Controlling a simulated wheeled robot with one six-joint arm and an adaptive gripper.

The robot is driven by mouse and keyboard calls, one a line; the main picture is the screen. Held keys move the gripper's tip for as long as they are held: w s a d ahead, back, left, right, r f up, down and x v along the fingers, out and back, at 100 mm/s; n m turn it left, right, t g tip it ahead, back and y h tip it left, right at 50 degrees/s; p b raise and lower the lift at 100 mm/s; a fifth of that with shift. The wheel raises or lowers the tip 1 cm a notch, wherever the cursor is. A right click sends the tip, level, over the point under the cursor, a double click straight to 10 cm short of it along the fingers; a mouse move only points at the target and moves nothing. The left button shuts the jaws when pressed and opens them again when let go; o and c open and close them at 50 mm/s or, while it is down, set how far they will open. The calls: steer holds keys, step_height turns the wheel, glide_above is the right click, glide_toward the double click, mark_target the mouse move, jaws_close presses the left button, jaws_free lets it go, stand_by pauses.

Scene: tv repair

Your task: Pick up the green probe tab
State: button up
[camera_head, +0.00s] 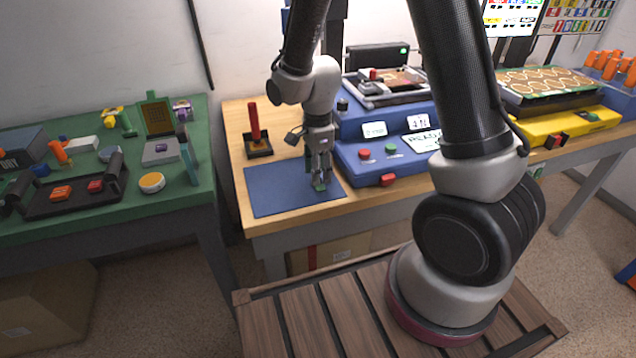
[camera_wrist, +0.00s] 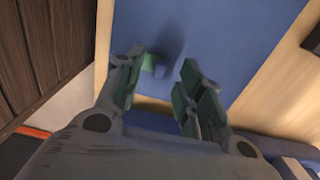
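The green probe tab (camera_head: 320,187) lies on the blue mat (camera_head: 272,192) near its right side, just below my gripper. It also shows in the wrist view as a small green patch (camera_wrist: 149,62) beside the left fingertip, partly hidden by that finger. My gripper (camera_head: 320,174) points down over the mat with its fingers close around the tab's place. In the wrist view the fingers of my gripper (camera_wrist: 162,76) stand apart with blue mat between them. I cannot tell whether either finger touches the tab.
A blue test unit (camera_head: 350,158) with buttons stands right of the mat. A red-handled tool (camera_head: 254,122) stands in a dark holder behind the mat. A green table (camera_head: 130,205) with several parts stands to the left, across a gap. The mat's left part is clear.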

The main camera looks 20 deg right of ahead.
steer(key=shift+f, duration=0.75)
steer(key=c, duration=0.8)
steer(key=shift+r, duration=0.1)
step_height(320, 180, up, 10)
steer(key=shift+f, duration=0.1)
